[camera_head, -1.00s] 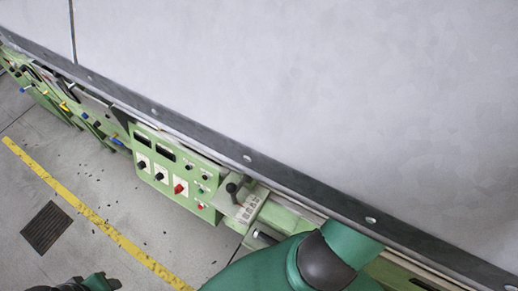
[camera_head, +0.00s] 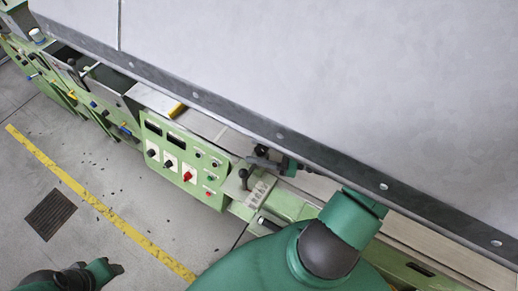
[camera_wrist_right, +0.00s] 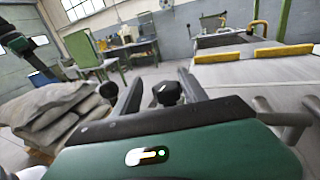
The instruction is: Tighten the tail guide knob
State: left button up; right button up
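A black knob (camera_wrist_right: 168,92) shows in the right wrist view between the two dark fingers of my right gripper (camera_wrist_right: 160,76). The fingers are spread, with a gap on each side of the knob, and are not closed on it. In the head view my right gripper (camera_head: 270,159) is partly hidden under the edge of the large grey panel, by a small dark part I cannot make out clearly. My left arm's green and dark end (camera_head: 92,275) is at the lower left; its fingers are not clear.
The large grey panel (camera_head: 330,70) covers the upper right, with a dark riveted edge. A green control box (camera_head: 180,160) with knobs stands left of my right arm, beside a black-knobbed lever (camera_head: 243,174). A yellow line (camera_head: 95,200) crosses the open floor.

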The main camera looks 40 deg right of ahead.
jog(key=shift+a, duration=0.1)
jog(key=shift+c, duration=2.3)
jog(key=shift+d+f, duration=0.25)
jog(key=shift+d, duration=0.55)
jog(key=c, duration=0.5)
jog(key=shift+d, duration=0.15)
grip_shut()
jog(key=shift+s+a+r, duration=0.1)
jog(key=shift+a, duration=0.25)
pick_arm(q)
jog(key=shift+d, duration=0.2)
jog(key=shift+d+r, duration=0.1)
jog(key=shift+d, duration=0.1)
pick_arm(e)
jog(key=shift+d, duration=0.15)
pick_arm(q)
jog(key=shift+r, duration=0.1)
pick_arm(e)
jog(key=shift+m, duration=0.3)
